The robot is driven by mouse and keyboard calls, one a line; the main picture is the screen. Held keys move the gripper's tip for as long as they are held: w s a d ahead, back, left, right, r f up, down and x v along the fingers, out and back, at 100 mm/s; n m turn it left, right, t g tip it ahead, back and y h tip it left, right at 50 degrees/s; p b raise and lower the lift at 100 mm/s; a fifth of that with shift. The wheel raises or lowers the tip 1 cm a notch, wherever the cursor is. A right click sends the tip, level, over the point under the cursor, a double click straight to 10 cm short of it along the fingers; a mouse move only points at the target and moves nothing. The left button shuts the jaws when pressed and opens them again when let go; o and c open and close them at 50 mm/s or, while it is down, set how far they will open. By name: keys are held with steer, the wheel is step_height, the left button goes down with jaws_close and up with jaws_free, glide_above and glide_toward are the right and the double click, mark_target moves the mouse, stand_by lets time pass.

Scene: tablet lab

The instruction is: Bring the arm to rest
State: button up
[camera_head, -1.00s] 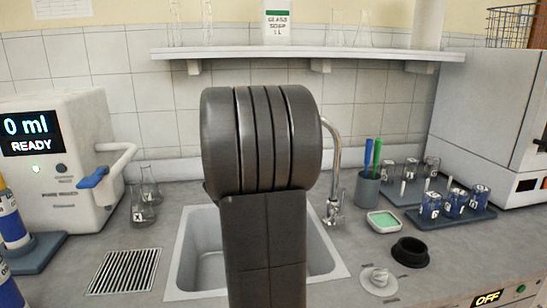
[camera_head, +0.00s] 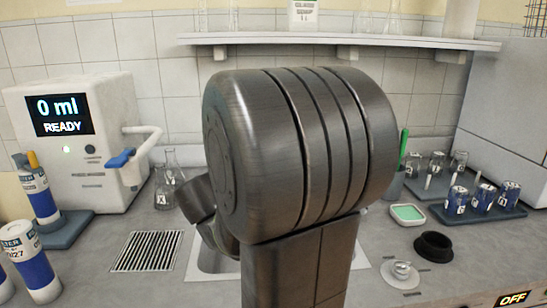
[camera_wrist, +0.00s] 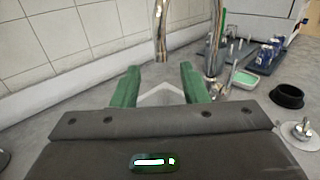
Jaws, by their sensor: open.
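My gripper (camera_wrist: 158,88) shows in the wrist view with two green fingers standing apart and nothing between them. The sink corner and the faucet (camera_wrist: 161,30) lie beyond the fingers. In the head view my own dark arm fills the middle and stands in front of the sink (camera_head: 205,262), hiding most of it and the faucet. The gripper itself is hidden behind the arm in the head view.
A water dispenser (camera_head: 88,150) reading "0 ml READY" stands at left, with labelled cylinders (camera_head: 38,190) beside it. A drain grate (camera_head: 148,251), flasks (camera_head: 167,185), a green-filled dish (camera_head: 408,214), a black ring (camera_head: 433,246) and a tray of blue-filled beakers (camera_head: 500,212) occupy the counter.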

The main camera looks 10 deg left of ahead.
stand_by(0.4)
steer(key=x, duration=1.3)
steer(key=shift+w+d+p, duration=0.25)
steer(key=shift+p, duration=0.15)
steer(key=shift+s+a, duration=0.1)
steer(key=v, duration=1.4)
steer(key=x, duration=1.4)
steer(key=shift+w+r+p, duration=0.15)
steer(key=shift+w+p, duration=0.2)
steer(key=shift+w, duration=0.05)
steer(key=shift+w+p, duration=0.35)
steer(key=shift+w, duration=0.25)
